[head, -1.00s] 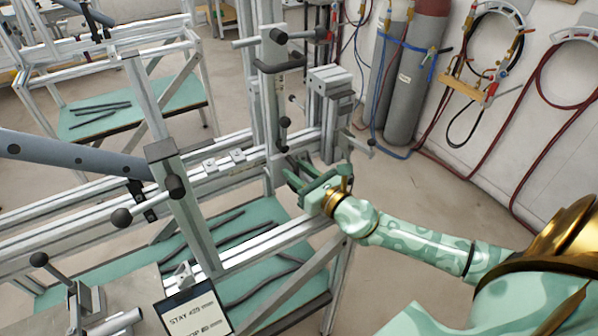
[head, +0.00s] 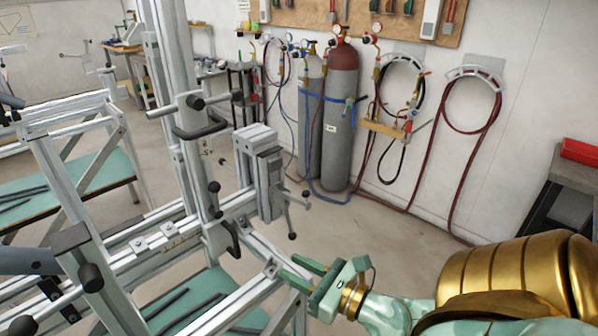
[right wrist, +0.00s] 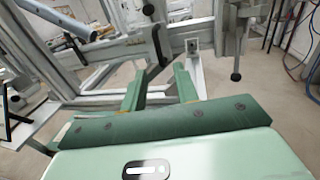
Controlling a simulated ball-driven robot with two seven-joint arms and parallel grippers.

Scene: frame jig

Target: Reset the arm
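My right gripper (head: 288,266) reaches in from the lower right in the head view, beside the aluminium frame jig (head: 110,250). Its two green fingers are apart, with nothing between them. In the right wrist view the gripper (right wrist: 160,72) also shows as open and empty, and its fingers point toward the jig's rails and a black handle (right wrist: 153,43). I cannot tell whether the fingertips touch the jig. My left gripper is in neither view now.
Two gas cylinders (head: 341,115) stand against the back wall, with coiled hoses (head: 473,100) to their right. A green shelf (head: 190,300) with dark bars lies low in the jig. A dark bench (head: 570,190) stands at far right. Open floor lies between jig and wall.

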